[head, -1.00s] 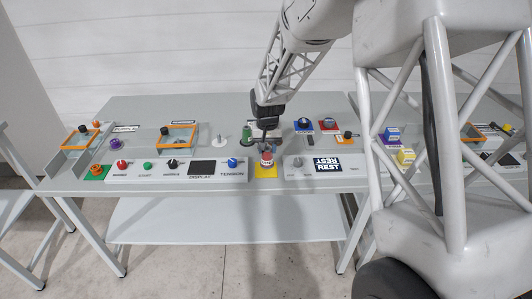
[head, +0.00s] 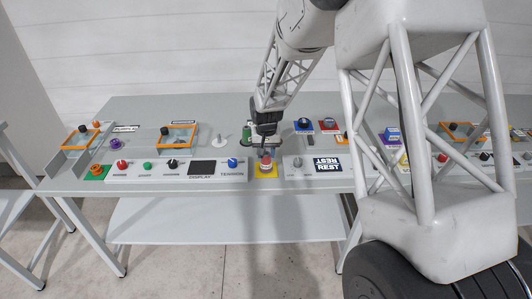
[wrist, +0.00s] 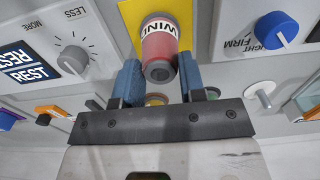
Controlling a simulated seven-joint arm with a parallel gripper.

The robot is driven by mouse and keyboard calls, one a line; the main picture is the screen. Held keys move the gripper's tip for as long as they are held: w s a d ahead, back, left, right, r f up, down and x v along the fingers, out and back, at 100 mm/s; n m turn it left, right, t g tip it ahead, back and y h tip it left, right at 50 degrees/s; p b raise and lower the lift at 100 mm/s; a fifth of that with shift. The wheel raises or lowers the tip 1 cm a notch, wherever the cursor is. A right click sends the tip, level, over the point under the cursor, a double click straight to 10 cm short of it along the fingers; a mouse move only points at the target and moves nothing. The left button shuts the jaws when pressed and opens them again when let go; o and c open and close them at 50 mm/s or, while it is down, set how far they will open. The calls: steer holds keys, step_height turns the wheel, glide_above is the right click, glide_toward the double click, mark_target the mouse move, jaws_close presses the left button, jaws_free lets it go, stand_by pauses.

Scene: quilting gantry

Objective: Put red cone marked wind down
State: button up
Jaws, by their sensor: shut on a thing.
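The red cone (head: 266,164) with a white band stands upright at the yellow square (head: 266,174) on the table's front edge. In the wrist view the cone (wrist: 160,48) shows part of the word "WIND" on its band, with the yellow patch (wrist: 130,14) behind it. My gripper (head: 264,148) is above the cone and shut on it, one blue finger on each side in the wrist view (wrist: 160,82). I cannot tell whether the cone's base touches the yellow square.
The display panel with the blue tension knob (head: 232,162) is close on the left. The panel with the REST sign (head: 328,165) is close on the right. A green spool (head: 246,134) stands just behind, left of my gripper. Orange-framed trays (head: 177,136) lie farther left.

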steer(key=shift+f, duration=0.3)
steer(key=o, duration=1)
steer(key=shift+r, duration=0.2)
step_height(320, 180, up, 12)
steer(key=shift+f, duration=0.1)
stand_by(0.4)
stand_by(0.5)
